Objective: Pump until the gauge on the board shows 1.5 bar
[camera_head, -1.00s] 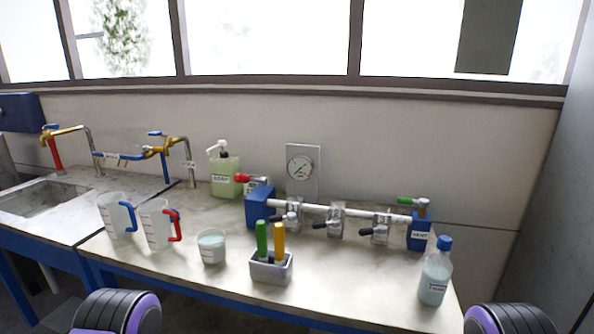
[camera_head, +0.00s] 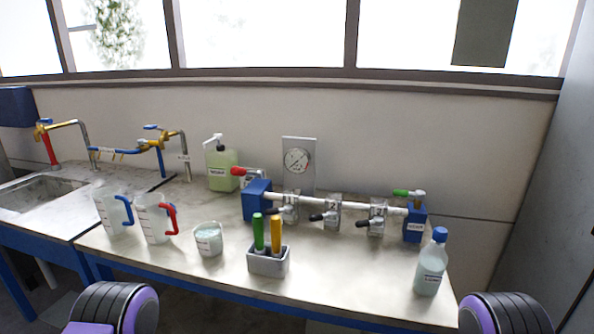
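The round white gauge (camera_head: 297,161) is mounted on a grey upright board (camera_head: 314,178) behind the bench. Its dial is too small to read. In front of it runs a white pipe (camera_head: 345,206) between two blue end blocks, with several black-levered valves (camera_head: 318,216) on it. A red-handled fitting (camera_head: 240,171) is at the left end and a green-handled one (camera_head: 404,193) at the right end. A green bottle with a white pump head (camera_head: 222,166) stands left of the gauge board. I see no separate pump that I can identify. Neither of my grippers is in view.
Two jugs, with blue (camera_head: 113,212) and red handles (camera_head: 154,219), and a small beaker (camera_head: 208,240) stand at left. A holder (camera_head: 268,262) with green and yellow handles is at the front. A blue-capped bottle (camera_head: 430,264) stands at right. Taps and a sink (camera_head: 40,193) lie far left.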

